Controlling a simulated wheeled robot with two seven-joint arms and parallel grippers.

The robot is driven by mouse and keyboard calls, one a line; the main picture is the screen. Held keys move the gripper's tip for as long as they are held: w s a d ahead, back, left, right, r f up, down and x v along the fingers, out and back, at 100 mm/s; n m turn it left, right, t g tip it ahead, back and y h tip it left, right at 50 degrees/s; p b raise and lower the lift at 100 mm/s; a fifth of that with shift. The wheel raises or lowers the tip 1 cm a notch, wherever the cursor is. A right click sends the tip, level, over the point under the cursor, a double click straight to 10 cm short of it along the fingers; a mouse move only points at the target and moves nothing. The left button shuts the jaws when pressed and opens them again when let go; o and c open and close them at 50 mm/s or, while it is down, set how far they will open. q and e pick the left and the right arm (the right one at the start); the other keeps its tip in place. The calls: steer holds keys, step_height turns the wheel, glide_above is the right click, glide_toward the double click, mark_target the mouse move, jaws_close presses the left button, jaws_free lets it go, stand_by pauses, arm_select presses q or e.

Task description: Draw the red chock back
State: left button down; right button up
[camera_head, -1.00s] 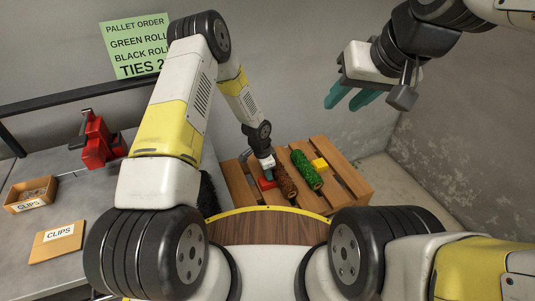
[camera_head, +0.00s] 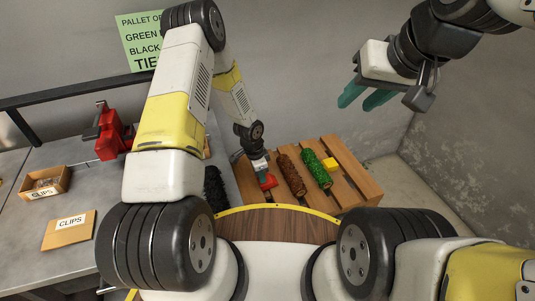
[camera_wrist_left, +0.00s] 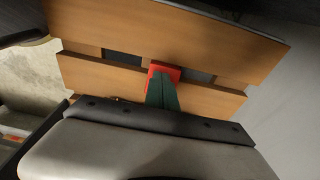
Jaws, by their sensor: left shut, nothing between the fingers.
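The red chock (camera_head: 268,182) lies on the wooden pallet (camera_head: 357,188), left of the brown roll (camera_head: 291,175), with a small gap between them. My left gripper (camera_head: 261,168) is shut and reaches down to the chock. In the left wrist view its teal fingers (camera_wrist_left: 162,92) are together and overlap the red chock (camera_wrist_left: 166,69); I cannot tell whether they press on it. My right gripper (camera_head: 362,99) is open and empty, high above the pallet at the right.
A black bristly thing (camera_head: 213,189) is left of the pallet. The grey bench (camera_head: 101,187) holds a red device (camera_head: 112,134), a clips box (camera_head: 46,182) and a flat clips piece (camera_head: 69,229).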

mark_target(268, 178)
arm_select(q)
steer(key=shift+w+d+r, duration=0.1)
steer(key=shift+d+r, duration=0.05)
steer(key=shift+r, duration=0.3)
step_height(268, 178, up, 6)
steer(key=a, duration=0.1)
steer(key=shift+s+a+r, duration=0.15)
steer(key=shift+s+a, duration=0.05)
steer(key=shift+s, duration=0.15)
steer(key=c, duration=1.6)
jaws_free()
steer(key=shift+w+d, duration=0.15)
steer(key=shift+d, duration=0.1)
steer(key=o, duration=1)
steer(key=shift+w+d+f+g+y, duration=0.15)
steer(key=shift+w+d+f+y, duration=0.2)
steer(key=shift+d+f, duration=0.25)
steer(key=shift+w+d+f+g+y, duration=0.15)
steer(key=shift+w+d+f+y, duration=0.2)
steer(key=shift+d+f, duration=0.2)
steer(key=shift+w+d+f, duration=0.25)
steer(key=shift+d+f, duration=0.05)
steer(key=shift+d, duration=0.05)
